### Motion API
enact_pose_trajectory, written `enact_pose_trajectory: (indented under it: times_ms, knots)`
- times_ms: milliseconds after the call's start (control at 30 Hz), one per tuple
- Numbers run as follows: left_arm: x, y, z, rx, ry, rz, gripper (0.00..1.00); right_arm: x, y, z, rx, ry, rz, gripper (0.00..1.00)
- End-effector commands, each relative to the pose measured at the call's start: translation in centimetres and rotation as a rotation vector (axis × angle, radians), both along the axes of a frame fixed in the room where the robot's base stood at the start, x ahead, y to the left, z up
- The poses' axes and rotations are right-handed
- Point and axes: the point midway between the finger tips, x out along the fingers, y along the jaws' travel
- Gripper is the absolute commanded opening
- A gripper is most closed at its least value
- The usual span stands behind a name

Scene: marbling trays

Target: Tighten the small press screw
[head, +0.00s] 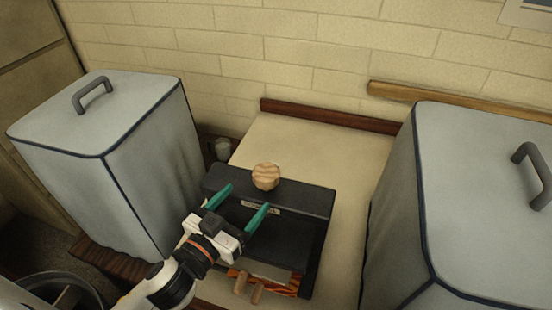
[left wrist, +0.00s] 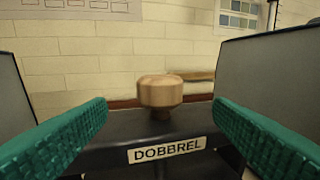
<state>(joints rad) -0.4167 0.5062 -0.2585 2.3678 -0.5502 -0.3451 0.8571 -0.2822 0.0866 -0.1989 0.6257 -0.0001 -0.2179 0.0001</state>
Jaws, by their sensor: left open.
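The small press (head: 318,205) is a black frame standing on the pale tabletop between two covered boxes. Its screw has a round wooden knob (head: 266,177) on top of the crossbar. My left gripper (head: 240,202) has green fingers, spread apart and empty. It is in front of the knob, and in the left wrist view the knob appears between the fingers, farther off. My right gripper is not in view.
Grey covered boxes with handles stand at left (head: 150,160) and right (head: 480,190), close to the press. Wooden pegs (head: 248,290) and orange patterned material show at the press's front. The tabletop (head: 310,147) behind the press is clear.

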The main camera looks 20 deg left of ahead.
Motion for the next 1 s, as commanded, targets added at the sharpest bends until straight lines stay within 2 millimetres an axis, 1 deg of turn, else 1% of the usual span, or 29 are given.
enact_pose_trajectory:
  times_ms: [33, 100, 233, 367, 500, 633, 767, 1000]
  knots:
    - [0.7, -0.2, 0.2, 0.000, -0.003, 0.000, 0.76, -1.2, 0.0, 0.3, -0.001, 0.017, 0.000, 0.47]
    - [1.8, -0.5, 0.4, 0.001, -0.004, -0.001, 0.76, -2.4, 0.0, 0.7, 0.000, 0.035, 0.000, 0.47]
    - [4.4, -1.3, 0.5, 0.000, -0.005, -0.001, 0.76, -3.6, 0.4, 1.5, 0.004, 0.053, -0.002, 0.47]
    - [7.0, -2.0, 0.4, 0.000, -0.004, -0.001, 0.76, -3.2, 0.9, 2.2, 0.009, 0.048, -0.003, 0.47]
    - [9.1, -2.6, 0.2, -0.002, -0.003, -0.001, 0.76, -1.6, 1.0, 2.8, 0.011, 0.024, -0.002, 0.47]
    - [10.3, -3.0, 0.1, -0.002, -0.002, -0.002, 0.76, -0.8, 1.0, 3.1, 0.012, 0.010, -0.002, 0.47]
    - [10.8, -3.1, 0.0, -0.001, -0.001, -0.002, 0.76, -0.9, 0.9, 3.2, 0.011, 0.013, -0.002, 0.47]
    - [10.8, -3.2, -0.1, -0.001, -0.001, -0.003, 0.76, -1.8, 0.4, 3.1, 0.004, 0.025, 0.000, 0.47]
